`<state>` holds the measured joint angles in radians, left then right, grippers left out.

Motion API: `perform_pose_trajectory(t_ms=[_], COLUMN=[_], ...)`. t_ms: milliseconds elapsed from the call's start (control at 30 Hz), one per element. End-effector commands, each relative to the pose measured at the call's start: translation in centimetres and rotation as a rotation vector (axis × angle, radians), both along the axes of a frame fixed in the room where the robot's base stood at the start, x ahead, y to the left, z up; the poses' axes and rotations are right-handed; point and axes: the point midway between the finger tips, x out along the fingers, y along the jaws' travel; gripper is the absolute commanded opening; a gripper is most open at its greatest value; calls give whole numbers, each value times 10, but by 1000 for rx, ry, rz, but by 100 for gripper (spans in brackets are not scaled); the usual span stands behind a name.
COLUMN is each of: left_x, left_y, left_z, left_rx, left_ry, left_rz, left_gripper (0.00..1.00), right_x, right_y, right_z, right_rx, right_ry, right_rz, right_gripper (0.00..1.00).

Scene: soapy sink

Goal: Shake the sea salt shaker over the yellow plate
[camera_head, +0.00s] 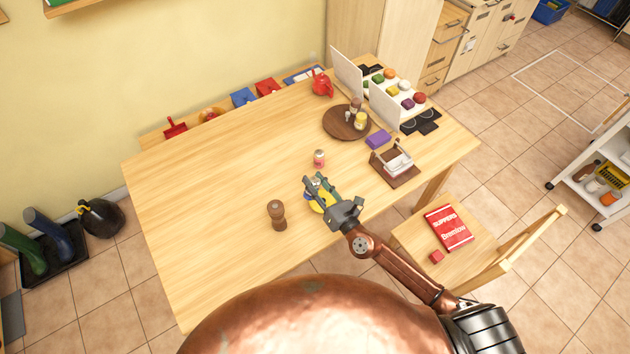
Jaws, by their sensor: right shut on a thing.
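The yellow plate (316,207) lies near the table's front edge, partly covered by my right gripper. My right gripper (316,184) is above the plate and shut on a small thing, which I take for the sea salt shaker. The fingers hide most of it, so its label and tilt cannot be made out. My left gripper is out of view.
A brown wooden mill (277,215) stands left of the plate. A small pinkish jar (319,158) stands just behind my gripper. A round wooden tray (336,124) holds several jars. A purple block (378,139) and a napkin holder (396,166) are right.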

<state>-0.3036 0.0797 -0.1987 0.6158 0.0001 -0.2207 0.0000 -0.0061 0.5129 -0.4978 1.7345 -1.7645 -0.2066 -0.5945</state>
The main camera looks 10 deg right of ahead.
Motion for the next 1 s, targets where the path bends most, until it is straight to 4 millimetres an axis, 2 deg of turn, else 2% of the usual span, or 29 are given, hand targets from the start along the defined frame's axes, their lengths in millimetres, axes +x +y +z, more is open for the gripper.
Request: perform_pose_trajectory(t_ms=[167,367,800,1000], left_x=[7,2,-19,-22], left_y=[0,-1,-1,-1], left_z=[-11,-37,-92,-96], left_rx=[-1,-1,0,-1], left_ry=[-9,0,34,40], left_rz=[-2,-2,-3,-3], left_gripper=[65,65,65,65], right_x=[3,3,5,8], right_y=[-1,-2,-9,-16], right_z=[-9,-27,-61,-69], right_rx=[93,348,1092,1474], right_ry=[34,128,396,531], right_rz=[2,0,-2,-2], right_gripper=[1,1,1,1])
